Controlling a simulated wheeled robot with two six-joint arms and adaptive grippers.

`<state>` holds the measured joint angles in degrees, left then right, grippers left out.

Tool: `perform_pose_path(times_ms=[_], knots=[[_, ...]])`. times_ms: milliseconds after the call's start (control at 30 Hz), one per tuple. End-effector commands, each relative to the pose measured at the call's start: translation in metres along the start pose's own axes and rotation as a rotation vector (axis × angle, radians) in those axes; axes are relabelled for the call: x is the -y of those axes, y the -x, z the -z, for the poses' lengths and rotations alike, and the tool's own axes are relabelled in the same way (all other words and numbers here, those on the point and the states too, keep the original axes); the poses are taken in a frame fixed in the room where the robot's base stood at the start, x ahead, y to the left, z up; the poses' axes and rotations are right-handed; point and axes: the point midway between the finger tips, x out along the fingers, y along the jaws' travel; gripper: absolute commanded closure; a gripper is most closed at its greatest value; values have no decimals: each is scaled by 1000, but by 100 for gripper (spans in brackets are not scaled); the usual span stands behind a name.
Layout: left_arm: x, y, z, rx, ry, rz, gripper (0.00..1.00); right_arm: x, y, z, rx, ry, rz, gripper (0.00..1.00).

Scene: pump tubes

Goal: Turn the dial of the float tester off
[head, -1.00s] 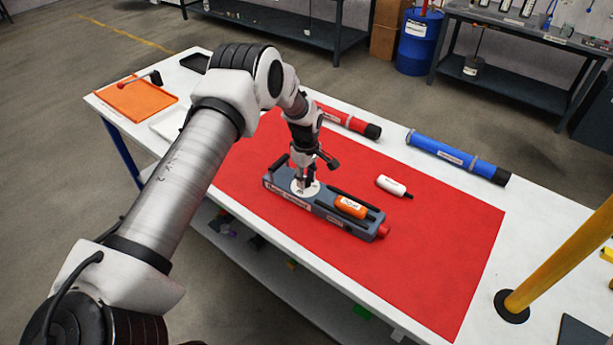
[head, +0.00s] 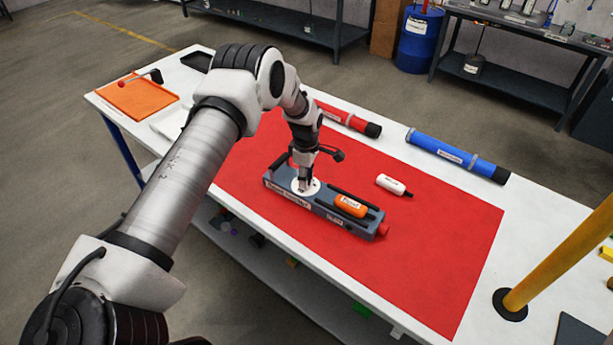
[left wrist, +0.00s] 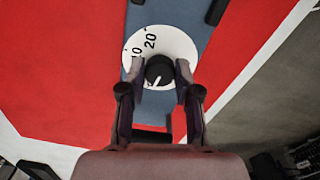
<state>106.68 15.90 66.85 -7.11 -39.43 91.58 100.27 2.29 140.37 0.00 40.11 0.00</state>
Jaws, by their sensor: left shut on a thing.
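The float tester (head: 333,212) is a grey-blue box on the red mat, with a red end on its right and an orange float (head: 350,206) lying in its cradle. Its white dial plate (head: 314,190) is at the left end. In the left wrist view the white plate (left wrist: 138,52) shows the numbers 10 and 20 around a black knob (left wrist: 159,70) with a white pointer mark. My left gripper (head: 304,187) points down at the dial; in the wrist view its fingers (left wrist: 157,82) sit on both sides of the knob, shut on it. My right gripper is not in view.
A white bottle (head: 392,185) lies on the red mat (head: 440,245) behind the tester. A red tube (head: 345,119) and a blue tube (head: 455,157) lie along the far table edge. An orange tray (head: 135,100) is at the left, and a yellow post (head: 565,255) stands at the right.

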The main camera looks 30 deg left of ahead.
Motion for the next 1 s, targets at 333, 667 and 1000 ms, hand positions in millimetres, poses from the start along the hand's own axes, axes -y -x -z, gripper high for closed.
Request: perform_pose_path(times_ms=[333, 667, 1000], knots=[[2, -2, 0, 0, 0, 5, 42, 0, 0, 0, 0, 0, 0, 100], [0, 21, 0, 2, 1, -1, 42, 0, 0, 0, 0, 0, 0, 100], [0, 102, 2, 1, 1, 3, 42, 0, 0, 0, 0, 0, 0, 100]])
